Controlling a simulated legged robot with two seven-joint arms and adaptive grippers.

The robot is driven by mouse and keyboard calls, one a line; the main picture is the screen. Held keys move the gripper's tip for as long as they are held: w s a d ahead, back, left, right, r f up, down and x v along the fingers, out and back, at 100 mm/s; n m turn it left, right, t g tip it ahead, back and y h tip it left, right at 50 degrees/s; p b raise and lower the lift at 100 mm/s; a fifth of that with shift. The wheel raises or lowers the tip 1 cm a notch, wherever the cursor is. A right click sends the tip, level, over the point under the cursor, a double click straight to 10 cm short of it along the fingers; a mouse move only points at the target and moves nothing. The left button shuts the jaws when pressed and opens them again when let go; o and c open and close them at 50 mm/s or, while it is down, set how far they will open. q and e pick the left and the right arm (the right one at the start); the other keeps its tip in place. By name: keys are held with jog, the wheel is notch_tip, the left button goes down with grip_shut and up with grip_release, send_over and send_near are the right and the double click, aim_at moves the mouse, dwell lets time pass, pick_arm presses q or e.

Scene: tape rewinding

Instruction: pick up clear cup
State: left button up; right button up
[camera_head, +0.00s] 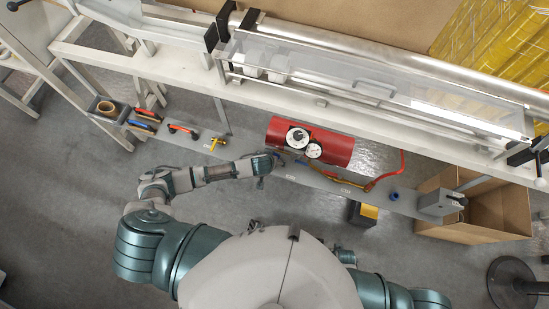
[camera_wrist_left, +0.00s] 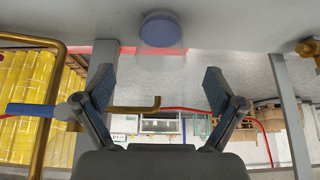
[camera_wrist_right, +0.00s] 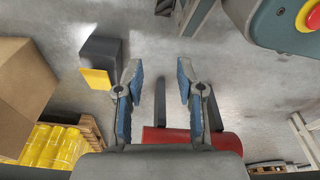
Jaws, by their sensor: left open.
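My left gripper (camera_head: 274,158) reaches in beside the red cylinder (camera_head: 335,148) with gauges, over the grey shelf (camera_head: 238,135). In the left wrist view my left gripper (camera_wrist_left: 159,85) is open, with nothing between its fingers. A blue round object (camera_wrist_left: 161,30) shows beyond the fingertips, on a grey surface, apart from them. A blue piece (camera_head: 393,196) lies on the shelf's right part in the head view. My right gripper (camera_wrist_right: 159,70) is open and empty over the floor.
A tape roll (camera_head: 106,107) and several tools lie on the shelf's left part. A red hose (camera_head: 386,176) crosses the shelf. A bent brass rod (camera_wrist_left: 140,107) is close to the left fingers. A cardboard box (camera_head: 500,205) stands at the right. A yellow-topped black box (camera_wrist_right: 99,60) is on the floor.

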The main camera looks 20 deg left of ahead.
pick_arm(q)
jog(key=shift+w+f, duration=0.25)
jog(key=shift+f, duration=0.25)
jog(key=x, duration=0.1)
jog(key=b+x, duration=0.1)
jog(key=x, duration=0.3)
jog(key=shift+w+a+f+b, duration=0.1)
jog(key=shift+a+b, duration=0.25)
jog(key=shift+b, duration=0.05)
jog(key=shift+w+f, duration=0.2)
jog(key=shift+d, duration=0.2)
jog(key=shift+d+r, duration=0.15)
jog(key=shift+d, duration=0.05)
jog(key=shift+c, duration=0.5)
jog(key=c, duration=1.2)
jog(key=shift+s+a, duration=0.1)
jog(key=shift+a, duration=0.2)
jog(key=shift+c, duration=0.5)
pick_arm(e)
jog(key=w+r, duration=0.2)
jog(key=r, duration=0.1)
jog(key=a+r, duration=0.1)
jog(key=r, duration=0.1)
jog(key=shift+w, duration=0.4)
jog(key=shift+r, duration=0.1)
